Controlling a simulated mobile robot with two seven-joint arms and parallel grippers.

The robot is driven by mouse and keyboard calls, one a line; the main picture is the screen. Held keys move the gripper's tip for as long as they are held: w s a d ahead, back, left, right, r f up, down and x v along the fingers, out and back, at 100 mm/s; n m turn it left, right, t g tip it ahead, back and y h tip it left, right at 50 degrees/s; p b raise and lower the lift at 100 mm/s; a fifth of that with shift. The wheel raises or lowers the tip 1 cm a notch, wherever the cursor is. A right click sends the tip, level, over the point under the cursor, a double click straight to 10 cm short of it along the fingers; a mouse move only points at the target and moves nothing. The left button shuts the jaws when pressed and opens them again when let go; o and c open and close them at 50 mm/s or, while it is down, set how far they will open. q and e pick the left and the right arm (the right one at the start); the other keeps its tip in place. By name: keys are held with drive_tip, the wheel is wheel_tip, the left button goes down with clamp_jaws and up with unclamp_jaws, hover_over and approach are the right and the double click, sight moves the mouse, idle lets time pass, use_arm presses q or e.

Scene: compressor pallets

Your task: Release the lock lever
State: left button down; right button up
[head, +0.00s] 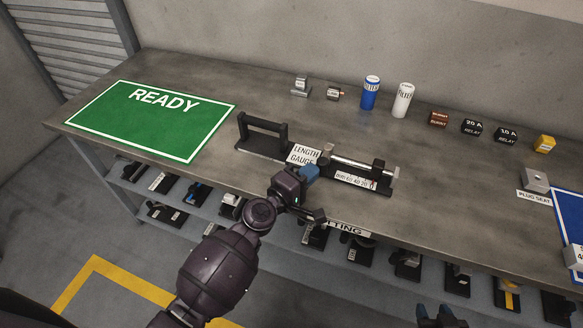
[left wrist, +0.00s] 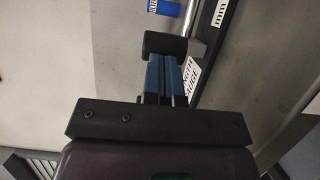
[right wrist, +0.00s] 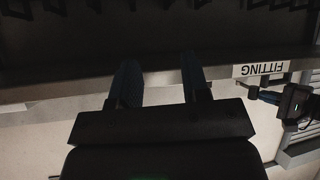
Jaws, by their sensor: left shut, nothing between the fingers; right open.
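The length gauge (head: 349,161) lies on the workbench, with a bright rod, a scale strip and a black end block. Its rod also shows in the left wrist view (left wrist: 190,22). A black rounded knob or lever end (left wrist: 165,43) is at my left fingertips in the left wrist view; I cannot tell whether they touch it or whether it is the lock lever. My left gripper (head: 310,173) is shut and empty in front of the gauge's left part, hiding some of it. My right gripper (right wrist: 160,75) is open and empty, near the bench's front edge.
A green READY mat (head: 150,122) lies at the left and a black handled frame (head: 263,131) beside the gauge. A blue filter (head: 370,93), a white filter (head: 402,100) and small parts stand behind. A plug seat (head: 536,180) is at the right. Shelves below hold several parts.

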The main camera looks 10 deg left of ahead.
use_arm(q)
drive_tip(key=shift+s+d, duration=0.2)
drive_tip(key=shift+d, duration=0.6)
drive_tip(key=shift+s+d, duration=0.1)
drive_tip(key=shift+d, duration=0.9)
